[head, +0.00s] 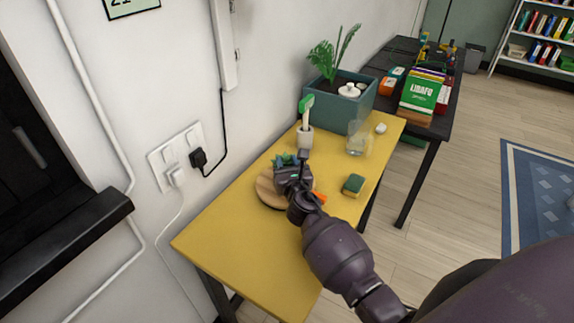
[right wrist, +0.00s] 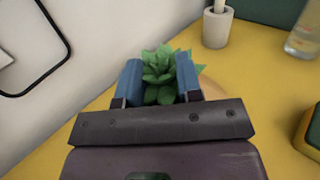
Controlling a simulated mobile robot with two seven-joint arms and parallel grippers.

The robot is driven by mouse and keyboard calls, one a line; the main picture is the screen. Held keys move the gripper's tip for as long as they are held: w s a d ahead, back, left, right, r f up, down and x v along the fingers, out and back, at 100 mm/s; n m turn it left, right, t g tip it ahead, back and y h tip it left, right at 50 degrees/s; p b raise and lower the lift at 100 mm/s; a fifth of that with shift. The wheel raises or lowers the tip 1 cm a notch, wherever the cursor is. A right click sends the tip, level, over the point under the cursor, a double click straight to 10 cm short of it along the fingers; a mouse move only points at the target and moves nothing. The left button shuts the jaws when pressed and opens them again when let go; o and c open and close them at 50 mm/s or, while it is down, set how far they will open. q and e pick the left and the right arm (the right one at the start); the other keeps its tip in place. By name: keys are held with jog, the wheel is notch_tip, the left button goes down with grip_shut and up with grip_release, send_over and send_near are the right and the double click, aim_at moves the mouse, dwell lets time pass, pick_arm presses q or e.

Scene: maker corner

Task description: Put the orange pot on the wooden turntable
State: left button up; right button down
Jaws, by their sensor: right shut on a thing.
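My right gripper (head: 287,168) is over the wooden turntable (head: 267,192), a round pale wooden disc on the yellow table. It is shut on the pot, whose green succulent (right wrist: 160,72) shows between the two blue fingers in the right wrist view. The pot's body is hidden behind the fingers and gripper housing, so I cannot tell whether its base touches the turntable. A small orange piece (head: 319,196) shows to the right of my wrist; I cannot tell what it belongs to. My left gripper is not in view.
On the yellow table (head: 228,245) stand a white holder (head: 305,139) with a green-headed brush, a glass (head: 356,143), a green-and-yellow sponge (head: 353,185) and a teal planter (head: 350,112). The wall is close on the left. The table's front part is clear.

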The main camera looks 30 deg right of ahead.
jog(key=shift+f, duration=0.15)
jog(key=c, duration=0.9)
grip_release()
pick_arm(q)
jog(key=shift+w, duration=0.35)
pick_arm(e)
jog(key=shift+o, duration=0.6)
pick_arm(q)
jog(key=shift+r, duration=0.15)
pick_arm(e)
jog(key=shift+r, duration=0.25)
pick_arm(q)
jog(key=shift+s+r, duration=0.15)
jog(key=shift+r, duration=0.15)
pick_arm(e)
jog(key=v, duration=1.2)
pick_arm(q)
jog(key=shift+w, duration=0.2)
pick_arm(e)
jog(key=shift+f, duration=0.15)
